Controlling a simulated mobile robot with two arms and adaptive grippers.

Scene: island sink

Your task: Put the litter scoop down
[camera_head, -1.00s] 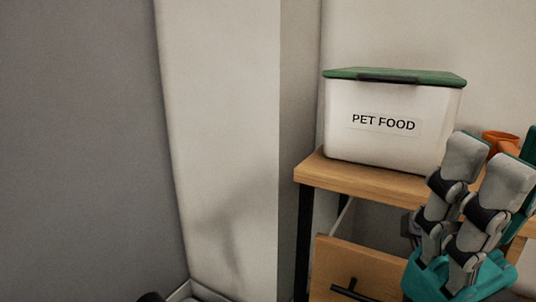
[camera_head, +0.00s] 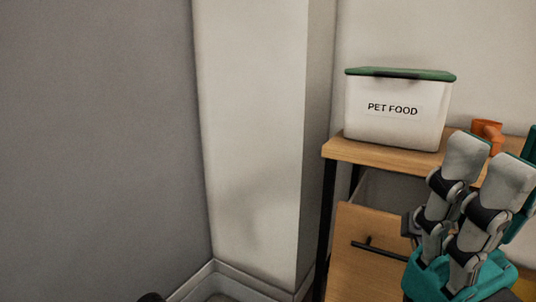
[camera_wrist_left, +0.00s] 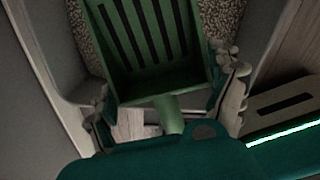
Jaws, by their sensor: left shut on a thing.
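The green litter scoop (camera_wrist_left: 150,80) shows in the left wrist view with its slotted pan at the top and its handle (camera_wrist_left: 168,113) running down toward my palm. My left gripper (camera_wrist_left: 172,100) is shut on the scoop, with grey fingers on both sides of the handle. Speckled grainy litter (camera_wrist_left: 222,18) shows behind the pan; whether the scoop touches it cannot be told. The scoop does not show in the head view. My right gripper (camera_head: 487,165) is at the lower right of the head view, fingers up, with no object visible in it.
A white pet food bin (camera_head: 395,125) with a green lid stands on a wooden table (camera_head: 385,153). A wooden drawer front (camera_head: 370,265) with a dark handle is below. An orange object (camera_head: 487,132) is behind my right gripper. A wall corner (camera_head: 255,150) stands left of the table.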

